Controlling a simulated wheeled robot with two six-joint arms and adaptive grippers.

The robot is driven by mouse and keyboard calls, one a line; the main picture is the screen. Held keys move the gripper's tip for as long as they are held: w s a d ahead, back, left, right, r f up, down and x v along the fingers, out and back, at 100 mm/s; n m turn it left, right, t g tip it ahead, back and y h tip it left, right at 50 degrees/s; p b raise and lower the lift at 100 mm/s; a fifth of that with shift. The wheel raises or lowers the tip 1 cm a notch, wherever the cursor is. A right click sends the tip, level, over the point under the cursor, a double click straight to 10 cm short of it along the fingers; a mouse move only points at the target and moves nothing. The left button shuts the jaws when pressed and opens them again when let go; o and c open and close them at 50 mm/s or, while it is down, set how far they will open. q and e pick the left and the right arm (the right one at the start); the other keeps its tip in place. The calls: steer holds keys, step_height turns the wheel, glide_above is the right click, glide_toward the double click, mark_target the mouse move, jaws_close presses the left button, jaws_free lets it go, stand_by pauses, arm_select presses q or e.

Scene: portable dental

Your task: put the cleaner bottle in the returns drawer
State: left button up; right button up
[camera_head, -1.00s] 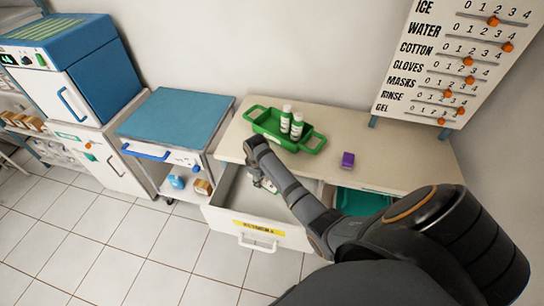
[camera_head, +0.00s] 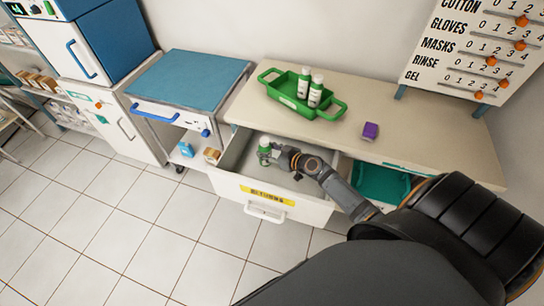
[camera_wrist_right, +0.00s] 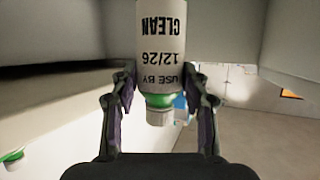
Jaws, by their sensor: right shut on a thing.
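The cleaner bottle (camera_wrist_right: 170,55) is white, with a green collar, a white cap and "CLEAN" and "USE BY 12/26" on its label. My right gripper (camera_wrist_right: 160,105) is shut on it near the collar, with a finger on each side. In the head view the bottle (camera_head: 264,146) shows small, its green part up, at the tip of my right gripper (camera_head: 275,153). Both are over or inside the open drawer (camera_head: 262,192), which has a yellow label; I cannot tell whether the bottle touches its floor. My left gripper is not in view.
A teal bin (camera_head: 380,183) is below. A blue-topped cart (camera_head: 188,82) stands left of the drawer.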

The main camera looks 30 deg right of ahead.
step_height(320, 180, down, 2)
steer(key=shift+f+b, duration=0.1)
steer(key=shift+b, duration=0.2)
step_height(320, 180, down, 2)
steer(key=shift+f+b, duration=0.25)
steer(key=shift+b, duration=0.35)
steer(key=shift+f, duration=0.15)
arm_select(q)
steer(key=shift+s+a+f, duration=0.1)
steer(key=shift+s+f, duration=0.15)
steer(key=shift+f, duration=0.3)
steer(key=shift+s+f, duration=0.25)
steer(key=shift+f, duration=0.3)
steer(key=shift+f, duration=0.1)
arm_select(e)
steer(key=shift+f+b, duration=0.6)
steer(key=shift+b, duration=0.25)
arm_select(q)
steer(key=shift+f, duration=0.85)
arm_select(e)
steer(key=o, duration=1.4)
steer(key=shift+s+a, duration=0.1)
steer(key=shift+s, duration=0.05)
